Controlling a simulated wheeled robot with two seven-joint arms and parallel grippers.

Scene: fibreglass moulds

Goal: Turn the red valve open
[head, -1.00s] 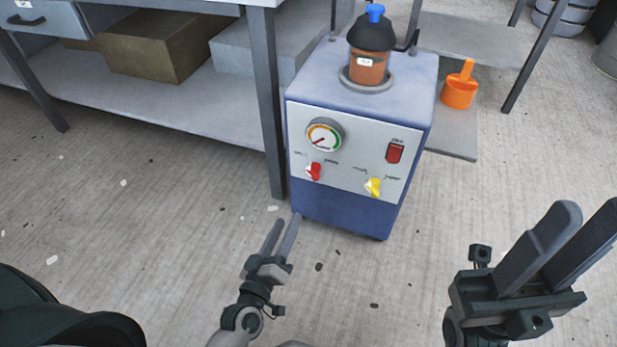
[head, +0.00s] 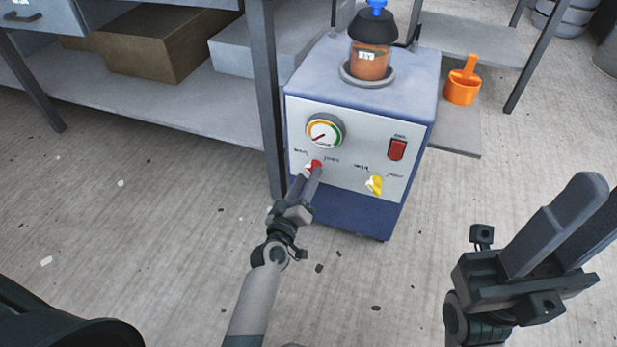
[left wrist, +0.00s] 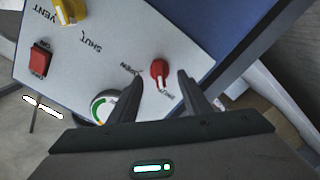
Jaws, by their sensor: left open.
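The red valve (head: 316,165) is a small knob with a white end on the front panel of the blue machine (head: 347,212), below the round gauge. My left gripper (head: 309,172) is open, with its fingertips at the valve. In the left wrist view the red valve (left wrist: 160,72) lies between the two open fingers (left wrist: 160,84), with a gap on each side. Its white end points toward a small blurred label, away from the label that seems to read OPEN. My right gripper (head: 603,195) is open and empty at the lower right, away from the machine.
A yellow valve (head: 375,185) and a red switch (head: 397,149) sit right of the red valve; the gauge (head: 325,131) is above. A capped jar (head: 369,62) stands on top. A bench leg (head: 266,110) is close to the machine's left side.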

